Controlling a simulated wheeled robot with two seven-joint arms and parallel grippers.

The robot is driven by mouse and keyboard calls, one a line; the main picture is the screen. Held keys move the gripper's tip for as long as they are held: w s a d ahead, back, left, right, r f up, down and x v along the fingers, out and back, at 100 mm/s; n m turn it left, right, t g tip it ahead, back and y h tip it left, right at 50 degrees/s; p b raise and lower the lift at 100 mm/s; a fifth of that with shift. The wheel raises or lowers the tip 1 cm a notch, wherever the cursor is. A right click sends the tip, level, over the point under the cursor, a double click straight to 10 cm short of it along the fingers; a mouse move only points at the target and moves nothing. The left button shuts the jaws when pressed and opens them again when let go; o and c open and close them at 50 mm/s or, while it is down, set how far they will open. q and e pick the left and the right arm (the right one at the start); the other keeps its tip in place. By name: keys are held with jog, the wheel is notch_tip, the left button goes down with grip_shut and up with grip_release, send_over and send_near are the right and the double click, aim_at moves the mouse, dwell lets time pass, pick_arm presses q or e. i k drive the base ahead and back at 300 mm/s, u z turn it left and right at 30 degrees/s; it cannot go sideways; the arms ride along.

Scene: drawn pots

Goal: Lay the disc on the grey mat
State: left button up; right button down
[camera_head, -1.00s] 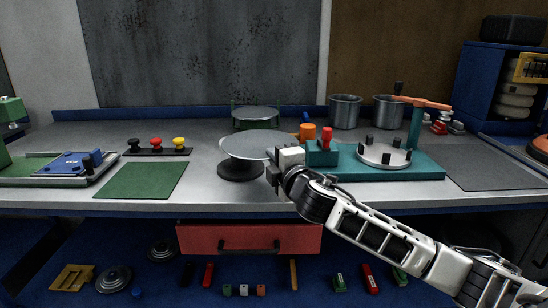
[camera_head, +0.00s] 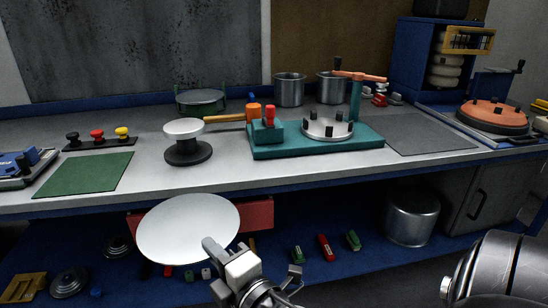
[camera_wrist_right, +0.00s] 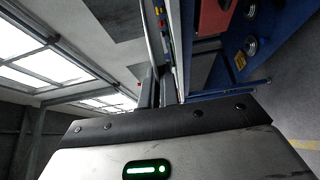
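The disc (camera_head: 188,228) is a flat, pale grey round plate. In the head view it hangs in front of the bench, tilted towards the camera. My right gripper (camera_head: 212,246) is shut on its lower right edge. In the wrist view the dark fingers (camera_wrist_right: 157,88) are close together, with a thin edge-on strip beyond them. The grey mat (camera_head: 418,134) lies flat and bare on the right part of the bench, well to the right of the disc. My left gripper is in neither view.
A stand with a white top (camera_head: 184,129) and black base is empty on the bench. A green mat (camera_head: 85,174) lies at left. A teal fixture (camera_head: 265,148) with a round plate stands left of the grey mat. The bench front edge and red drawer (camera_head: 258,214) are behind the disc.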

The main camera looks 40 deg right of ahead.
aim_at(433, 144)
jog(key=i, duration=0.45)
jog(key=z, duration=2.15)
jog(key=k, duration=0.4)
jog(key=z, duration=1.45)
jog(key=i, duration=1.4)
jog(key=u, duration=1.25)
jog(key=i, duration=0.7)
jog(key=u, duration=0.65)
